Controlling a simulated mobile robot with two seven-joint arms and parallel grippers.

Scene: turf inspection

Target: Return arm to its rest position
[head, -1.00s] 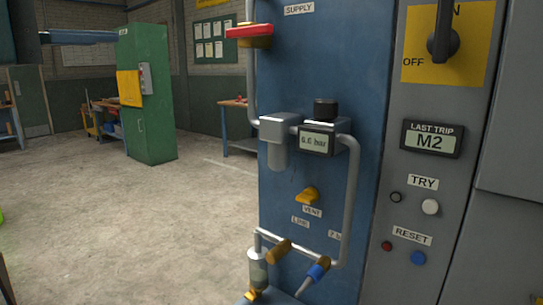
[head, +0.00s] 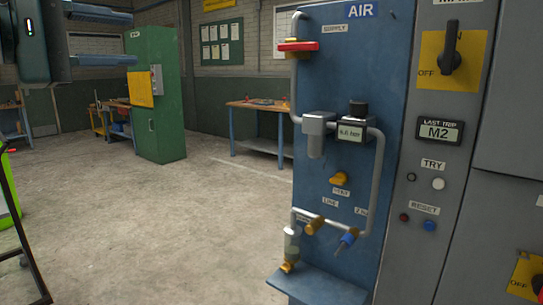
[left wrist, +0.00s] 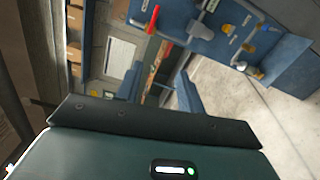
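My left gripper (head: 131,39) is at the upper left of the head view, its two blue-grey fingers apart with nothing between them. In the left wrist view the two fingers (left wrist: 158,90) are also spread and empty. The gripper touches nothing that I can see. In the head view it is well left of the blue air panel (head: 390,80). My right gripper is in neither view.
The panel carries a red supply handle (head: 298,46), a pressure gauge (head: 350,134) and a yellow vent knob (head: 339,179). A grey cabinet (head: 395,215) adjoins it. A green locker (head: 160,110) and a workbench (head: 262,104) stand behind. The concrete floor (head: 180,230) between is clear.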

